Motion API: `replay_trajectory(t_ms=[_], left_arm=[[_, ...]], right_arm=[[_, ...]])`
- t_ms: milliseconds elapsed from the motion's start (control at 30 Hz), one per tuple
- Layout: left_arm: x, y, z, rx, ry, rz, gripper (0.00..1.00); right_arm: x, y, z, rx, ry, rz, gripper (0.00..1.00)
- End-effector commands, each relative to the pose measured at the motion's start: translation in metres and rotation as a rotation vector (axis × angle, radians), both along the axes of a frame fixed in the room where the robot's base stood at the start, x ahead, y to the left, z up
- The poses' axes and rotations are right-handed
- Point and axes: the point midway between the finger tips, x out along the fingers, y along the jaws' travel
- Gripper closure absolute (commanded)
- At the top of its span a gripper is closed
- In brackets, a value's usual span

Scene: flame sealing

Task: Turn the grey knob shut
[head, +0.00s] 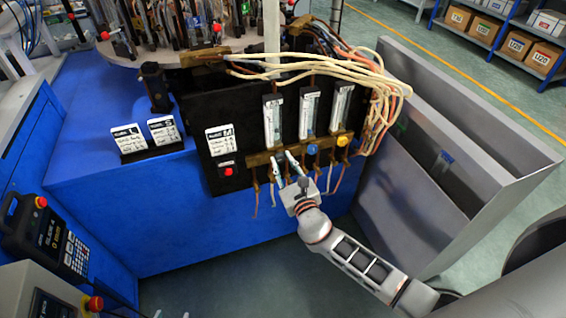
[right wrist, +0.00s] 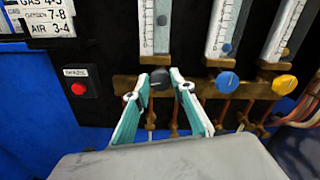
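The grey knob (right wrist: 160,78) is the leftmost of three valve knobs on a brass bar and sits below the left flow tube in the right wrist view. The two fingertips of my right gripper (right wrist: 160,84) are on either side of it. I cannot tell whether they touch it. In the head view my right gripper (head: 283,163) reaches up to the black panel from below, and the grey knob is hard to make out there. My left gripper is not in view.
A blue knob (right wrist: 227,82) and a yellow knob (right wrist: 285,84) are close to the right on the same bar. A red button (right wrist: 79,88) is to the left. Pale hoses (head: 330,66) arch above the tubes. A grey metal bin (head: 470,150) stands to the right.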

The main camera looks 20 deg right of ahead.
Motion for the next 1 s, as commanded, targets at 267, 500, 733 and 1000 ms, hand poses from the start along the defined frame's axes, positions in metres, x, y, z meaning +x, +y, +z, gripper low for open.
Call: replay_trajectory(t_ms=[267,500,733,1000], left_arm=[[0.0,0.001,-0.001,0.001,0.0,-0.001,0.6],[-0.001,0.001,-0.007,0.005,0.004,-0.002,0.6],[-0.003,0.003,-0.018,0.017,0.008,-0.003,0.6],[0.003,0.007,-0.024,0.031,-0.003,-0.004,0.6]], right_arm=[[0.0,0.0,0.0,0.008,0.001,0.001,0.97],[-0.001,0.0,-0.003,0.085,0.005,0.0,0.97],[-0.001,-0.001,-0.005,0.254,0.012,0.0,0.97],[-0.001,-0.002,-0.006,0.511,0.022,-0.001,0.97]])
